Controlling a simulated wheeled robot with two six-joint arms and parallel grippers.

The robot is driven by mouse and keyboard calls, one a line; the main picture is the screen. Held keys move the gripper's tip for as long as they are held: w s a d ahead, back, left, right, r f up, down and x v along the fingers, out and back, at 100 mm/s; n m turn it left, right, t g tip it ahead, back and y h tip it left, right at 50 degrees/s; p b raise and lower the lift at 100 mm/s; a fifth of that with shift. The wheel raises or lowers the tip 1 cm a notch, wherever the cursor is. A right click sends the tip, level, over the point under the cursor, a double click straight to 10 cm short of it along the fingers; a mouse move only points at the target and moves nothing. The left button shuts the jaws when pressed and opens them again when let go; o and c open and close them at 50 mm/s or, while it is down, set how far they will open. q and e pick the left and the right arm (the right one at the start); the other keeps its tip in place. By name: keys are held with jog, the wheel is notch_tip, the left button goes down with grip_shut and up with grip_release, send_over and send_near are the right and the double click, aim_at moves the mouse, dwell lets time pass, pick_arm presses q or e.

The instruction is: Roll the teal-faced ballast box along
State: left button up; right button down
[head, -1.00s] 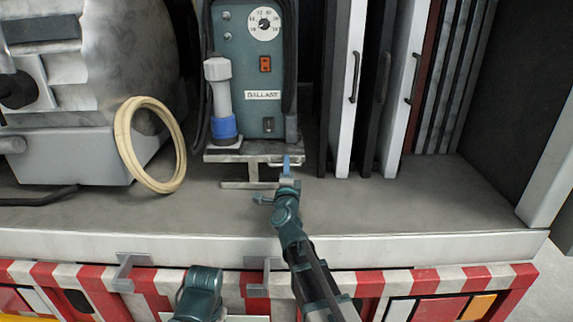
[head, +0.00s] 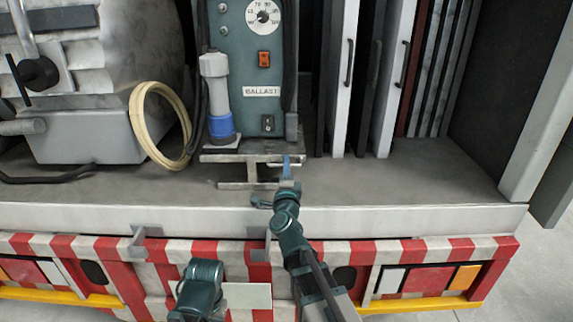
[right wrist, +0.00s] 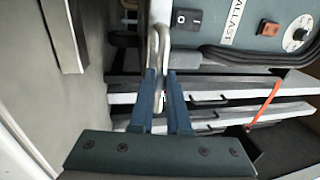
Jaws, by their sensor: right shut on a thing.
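The teal-faced ballast box (head: 235,70) stands upright on the truck's shelf in the head view. It has a dial, an orange switch and a BALLAST label, and its low metal base (head: 222,157) is close to the shelf's front edge. My right gripper (head: 287,168) is at the base's front right. In the right wrist view its blue fingers (right wrist: 165,88) are shut on a pale metal handle loop (right wrist: 158,45) beside the box's face (right wrist: 235,22). A teal link of mine shows at the bottom of the head view, but no left gripper fingers show.
A grey reel unit (head: 80,130) with a cream hose coil (head: 143,125) stands left of the box. Upright panels (head: 400,75) stand close on its right. The shelf (head: 430,185) is bare in front of the panels. A striped bumper (head: 420,255) lies below the edge.

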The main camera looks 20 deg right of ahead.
jog(key=shift+s+a+f, duration=0.1)
jog(key=shift+s, duration=0.1)
pick_arm(q)
jog(key=shift+s, duration=0.1)
pick_arm(e)
jog(key=c, duration=0.9)
grip_release()
jog(key=shift+s, duration=0.1)
